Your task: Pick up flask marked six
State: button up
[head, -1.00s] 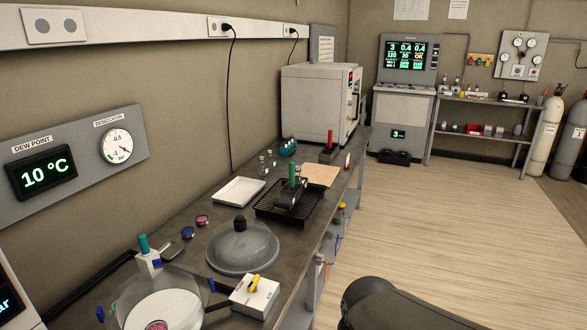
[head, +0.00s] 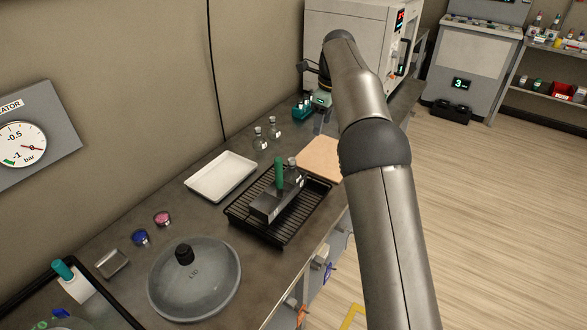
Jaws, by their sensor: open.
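Two small clear glass flasks with dark stoppers stand on the bench behind the white tray: one flask (head: 260,140) and, just right of it, another flask (head: 273,129). A third small stoppered flask (head: 292,171) is at the black wire rack, beside a dark block with a green handle. Their labels are too small to read, so I cannot tell which is marked six. My gripper (head: 320,103) is at the far end of the bench by the teal holder, right of and beyond the two flasks. It is open, small in view and partly hidden by my arm.
A large glass lid (head: 195,285) lies in front. A big white oven (head: 345,30) stands at the far end. Bench around the two flasks is fairly clear.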

jog(key=w+a+f+m, duration=0.2)
jog(key=a+f+m, duration=0.1)
jog(key=a, duration=0.4)
send_near(292, 163)
jog(key=f, duration=0.2)
jog(key=w+f, duration=0.1)
jog(key=f, duration=0.2)
jog(key=shift+a, duration=0.15)
jog(key=shift+w+a+f+p, duration=0.2)
jog(key=shift+f+p, duration=0.1)
jog(key=shift+f, duration=0.7)
jog(key=shift+w+a+f+p, duration=0.15)
jog(key=shift+f+p, duration=0.15)
jog(key=shift+f, duration=0.75)
jog(key=shift+w+a+f+p, duration=0.2)
jog(key=shift+f+p, duration=0.1)
jog(key=shift+f, duration=0.7)
grip_shut()
